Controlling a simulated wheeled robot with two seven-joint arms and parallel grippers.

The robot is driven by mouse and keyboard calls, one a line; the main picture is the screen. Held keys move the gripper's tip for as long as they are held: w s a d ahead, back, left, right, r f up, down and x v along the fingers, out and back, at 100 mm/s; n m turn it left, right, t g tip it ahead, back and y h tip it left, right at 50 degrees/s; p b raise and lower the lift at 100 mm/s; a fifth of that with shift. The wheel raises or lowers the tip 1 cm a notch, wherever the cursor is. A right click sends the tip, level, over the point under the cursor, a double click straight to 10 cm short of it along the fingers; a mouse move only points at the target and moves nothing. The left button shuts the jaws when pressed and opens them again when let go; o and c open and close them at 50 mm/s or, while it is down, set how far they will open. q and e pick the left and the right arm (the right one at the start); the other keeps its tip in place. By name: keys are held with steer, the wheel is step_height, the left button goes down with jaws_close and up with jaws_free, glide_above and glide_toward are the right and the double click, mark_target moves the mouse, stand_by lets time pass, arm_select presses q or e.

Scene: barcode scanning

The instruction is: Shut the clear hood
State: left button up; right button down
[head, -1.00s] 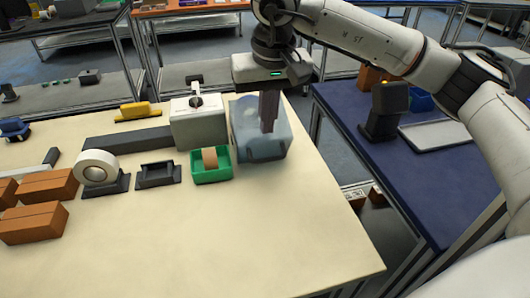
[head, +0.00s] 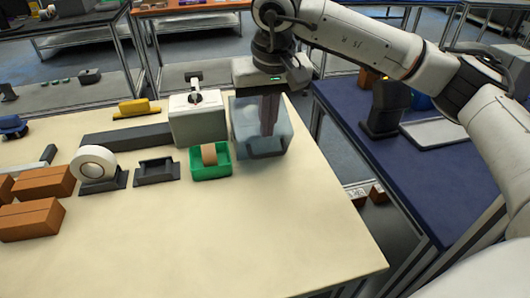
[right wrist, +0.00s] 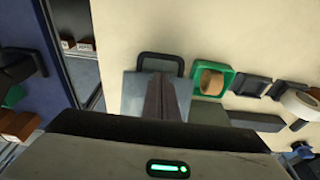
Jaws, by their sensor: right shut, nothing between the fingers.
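The clear hood (head: 246,141) is a bluish see-through box at the right end of the row on the cream table, right of the white box-shaped machine (head: 198,125). In the right wrist view the hood (right wrist: 132,93) shows a flat panel with a black handle (right wrist: 160,57) on its far edge. My right gripper (head: 268,130) is shut and empty, fingers pointing down at the hood. The fingers (right wrist: 160,85) overlap the hood's panel in the right wrist view; I cannot tell whether they touch it. My left gripper is not in view.
Black holders, a white roll (head: 93,163) and brown boxes (head: 43,183) lie further left. The table's front is clear. A blue table (head: 400,165) with a black device stands to the right.

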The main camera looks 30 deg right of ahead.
steer(key=shift+w+d+r+p, duration=0.2)
steer(key=shift+w+r+p, duration=0.35)
steer(key=shift+w+p, duration=0.15)
steer(key=shift+w+d+r+p, duration=0.15)
steer(key=shift+w+r+p, duration=0.4)
steer(key=shift+p, duration=0.2)
steer(key=shift+w+d+r+p, duration=0.25)
steer(key=shift+w+r+p, duration=0.45)
steer(key=shift+w+p, duration=0.3)
steer(key=shift+w+d+r+p, duration=0.25)
steer(key=shift+w+r+p, duration=0.45)
steer(key=shift+w+p, duration=0.3)
steer(key=shift+w+d+r, duration=0.15)
steer(key=shift+w+d, duration=0.05)
steer(key=shift+w, duration=0.45)
steer(key=shift+w+d+r, duration=0.15)
steer(key=shift+w+r, duration=0.05)
steer(key=shift+w, duration=0.5)
steer(key=shift+w+d+r, duration=0.15)
steer(key=shift+w+d, duration=0.05)
steer(key=shift+w, duration=0.45)
steer(key=shift+w+d+r, duration=0.1)
steer(key=shift+w+d, duration=0.05)
steer(key=shift+w, duration=0.4)
steer(key=shift+w+d, duration=0.15)
steer(key=shift+w, duration=0.4)
steer(key=shift+w+d, duration=0.2)
steer(key=shift+w, duration=0.55)
steer(key=shift+w+d, duration=0.15)
steer(key=shift+w, duration=0.55)
